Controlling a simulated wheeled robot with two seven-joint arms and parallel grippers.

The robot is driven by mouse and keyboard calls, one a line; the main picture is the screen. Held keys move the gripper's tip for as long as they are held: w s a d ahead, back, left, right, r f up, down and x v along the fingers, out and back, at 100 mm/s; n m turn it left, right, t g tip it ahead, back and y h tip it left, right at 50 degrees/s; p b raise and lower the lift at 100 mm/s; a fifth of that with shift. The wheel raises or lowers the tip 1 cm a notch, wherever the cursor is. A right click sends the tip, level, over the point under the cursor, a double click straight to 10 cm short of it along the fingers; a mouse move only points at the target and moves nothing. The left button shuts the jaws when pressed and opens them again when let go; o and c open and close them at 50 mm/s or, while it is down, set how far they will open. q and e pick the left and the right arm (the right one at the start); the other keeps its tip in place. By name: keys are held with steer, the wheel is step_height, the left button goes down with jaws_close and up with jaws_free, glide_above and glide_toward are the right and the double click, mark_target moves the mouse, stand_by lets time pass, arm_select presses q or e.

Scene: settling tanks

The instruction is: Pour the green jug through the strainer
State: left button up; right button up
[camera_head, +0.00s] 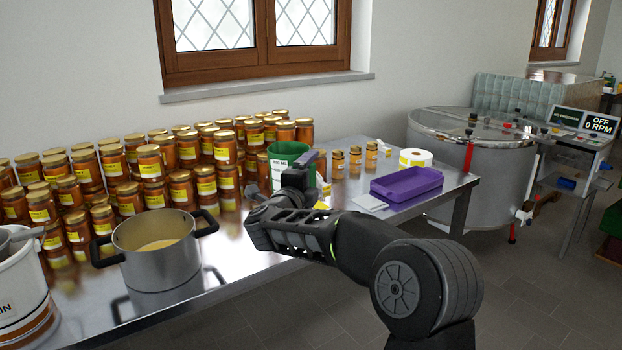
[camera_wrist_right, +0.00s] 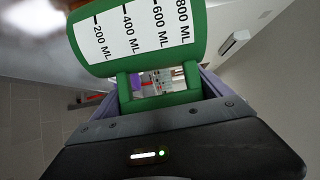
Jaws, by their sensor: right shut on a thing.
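The green jug (camera_head: 290,153), with a white measuring label, is upright over the back of the steel table; its lower part is partly hidden by my right arm. My right gripper (camera_head: 297,178) is shut on the jug's handle. In the right wrist view the jug's label (camera_wrist_right: 140,30) runs from 200 to 800 ML, and the green handle sits between the fingers (camera_wrist_right: 158,98). I cannot tell whether the jug's base touches the table. A metal, strainer-like piece (camera_head: 14,236) rests on the white bucket (camera_head: 22,290), cut off at the left edge. My left gripper is out of view.
A steel pot (camera_head: 158,266) with yellowish contents stands between bucket and jug. Stacked honey jars (camera_head: 150,165) fill the table's back left. A purple tray (camera_head: 407,184), a label roll (camera_head: 415,159) and small jars stand right of the jug. A steel drum (camera_head: 440,175) stands beyond the table.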

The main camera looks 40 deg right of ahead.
steer(key=w+a+f+n+t+y, duration=0.1)
steer(key=a+f+n+t+y, duration=0.25)
steer(key=a+f, duration=0.35)
steer(key=w+a+f+n+t+y, duration=0.1)
steer(key=a+f+n+t+y, duration=0.25)
steer(key=a, duration=0.65)
steer(key=s+a+f+n+y, duration=0.2)
steer(key=s+a+f+y, duration=0.1)
steer(key=a+f, duration=0.3)
steer(key=s+a+f+n+t+y+p, duration=0.1)
steer(key=s+a+f+n+y, duration=0.1)
steer(key=a+f+y, duration=0.3)
step_height(320, 180, down, 3)
steer(key=shift+s+a+f, duration=0.15)
steer(key=shift+s+a, duration=0.3)
steer(key=shift+a, duration=0.75)
